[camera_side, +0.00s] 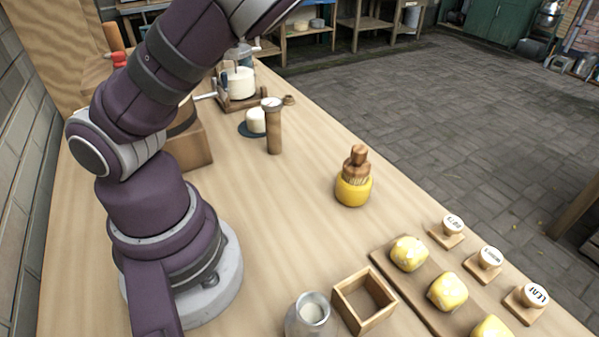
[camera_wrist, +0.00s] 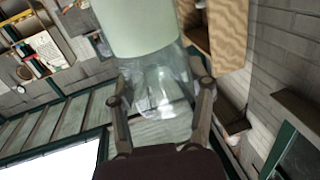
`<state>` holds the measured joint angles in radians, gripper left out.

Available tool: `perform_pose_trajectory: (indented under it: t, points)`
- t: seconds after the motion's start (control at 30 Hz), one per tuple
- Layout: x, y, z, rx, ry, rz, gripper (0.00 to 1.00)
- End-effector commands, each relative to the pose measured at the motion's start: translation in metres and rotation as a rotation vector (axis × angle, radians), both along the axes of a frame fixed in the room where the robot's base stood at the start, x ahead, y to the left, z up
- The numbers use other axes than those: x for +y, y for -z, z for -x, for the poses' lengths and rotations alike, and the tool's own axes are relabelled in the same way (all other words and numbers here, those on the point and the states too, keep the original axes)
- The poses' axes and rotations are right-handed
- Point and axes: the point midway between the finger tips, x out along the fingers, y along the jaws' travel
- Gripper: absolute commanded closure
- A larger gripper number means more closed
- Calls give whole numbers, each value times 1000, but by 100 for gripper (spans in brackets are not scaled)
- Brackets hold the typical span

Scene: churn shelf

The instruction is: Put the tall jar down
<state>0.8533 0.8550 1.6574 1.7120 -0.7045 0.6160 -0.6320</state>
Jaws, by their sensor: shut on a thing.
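In the wrist view a clear glass jar (camera_wrist: 160,88) with pale greenish-white contents (camera_wrist: 140,30) fills the upper middle. My gripper (camera_wrist: 163,92) is shut on it, with one finger on each side of the clear glass part. The jar's far end is cut off by the top of the picture. The wrist view shows walls and shelves around the jar, and no table surface under it can be made out. In the side view my arm runs out of the top edge, so my gripper and the held jar are hidden there.
The wooden table (camera_side: 300,215) has free room in its middle.

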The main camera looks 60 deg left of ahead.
Motion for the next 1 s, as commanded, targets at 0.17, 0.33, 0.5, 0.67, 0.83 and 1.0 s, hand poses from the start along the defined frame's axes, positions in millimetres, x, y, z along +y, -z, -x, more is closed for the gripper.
perform_pose_trajectory:
  t: [0.17,0.33,0.5,0.67,0.83,1.0]
  points:
    - [24,31,-33,-1,190,8,87]
    - [32,58,-75,-5,446,7,87]
    - [15,65,-131,-19,799,4,87]
    - [-14,43,-166,-19,1043,-5,87]
    - [-43,10,-184,-15,1223,-9,87]
    - [-67,-21,-190,-10,1340,-10,87]
